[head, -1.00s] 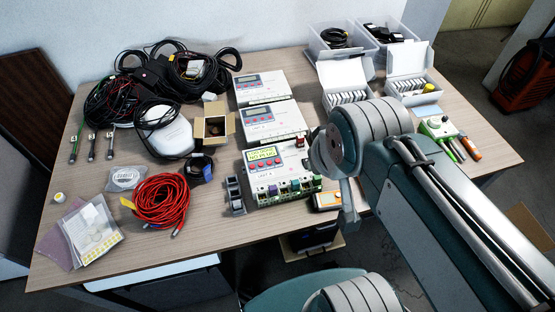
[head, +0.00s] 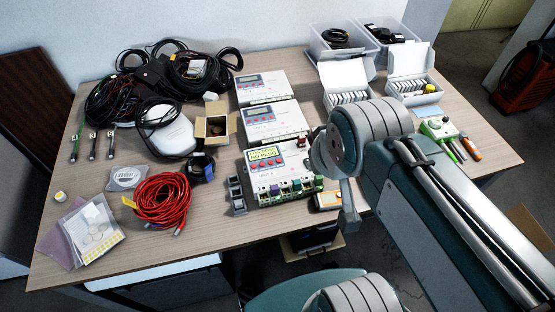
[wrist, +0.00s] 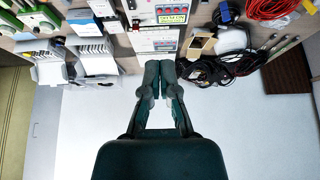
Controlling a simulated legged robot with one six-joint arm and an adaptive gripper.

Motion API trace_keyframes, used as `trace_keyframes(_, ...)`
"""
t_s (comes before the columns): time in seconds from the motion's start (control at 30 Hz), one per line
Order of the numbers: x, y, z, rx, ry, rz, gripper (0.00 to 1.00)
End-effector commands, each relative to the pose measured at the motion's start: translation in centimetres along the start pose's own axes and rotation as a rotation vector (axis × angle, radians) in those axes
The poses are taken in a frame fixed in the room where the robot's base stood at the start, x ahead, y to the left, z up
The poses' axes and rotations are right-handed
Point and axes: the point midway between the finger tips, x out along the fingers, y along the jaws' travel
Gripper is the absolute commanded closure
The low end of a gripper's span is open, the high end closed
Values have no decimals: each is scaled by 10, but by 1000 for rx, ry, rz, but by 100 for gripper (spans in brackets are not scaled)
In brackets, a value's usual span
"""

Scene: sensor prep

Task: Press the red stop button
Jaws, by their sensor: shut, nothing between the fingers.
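The nearest control unit (head: 262,181) on the table has a lit yellow-green display (head: 265,154) and a row of red round buttons (head: 268,167). A small dark red block (head: 302,142) sits at its upper right corner, and a red piece also shows in the wrist view (wrist: 136,23). I cannot tell which of these is the stop button. In the wrist view my gripper (wrist: 160,63) is shut and empty, with its fingertips over the far end of the row of units. In the head view my arm hides the gripper.
Two more control units (head: 273,121) stand behind the nearest one. Red cable (head: 163,199) and black cable bundles (head: 110,100) lie left. White boxes (head: 344,84) and clear bins (head: 333,50) stand at the back right. An orange meter (head: 326,201) lies by my arm.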

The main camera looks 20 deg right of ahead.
Motion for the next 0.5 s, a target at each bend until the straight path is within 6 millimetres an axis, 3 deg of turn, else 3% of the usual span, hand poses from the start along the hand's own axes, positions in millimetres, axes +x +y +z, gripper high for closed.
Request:
trace_keyframes(0.3, 2, -2, -1, 11, -6, -10, 100)
trace_keyframes(0.5, 20, -15, -13, 116, -58, -95, 100)
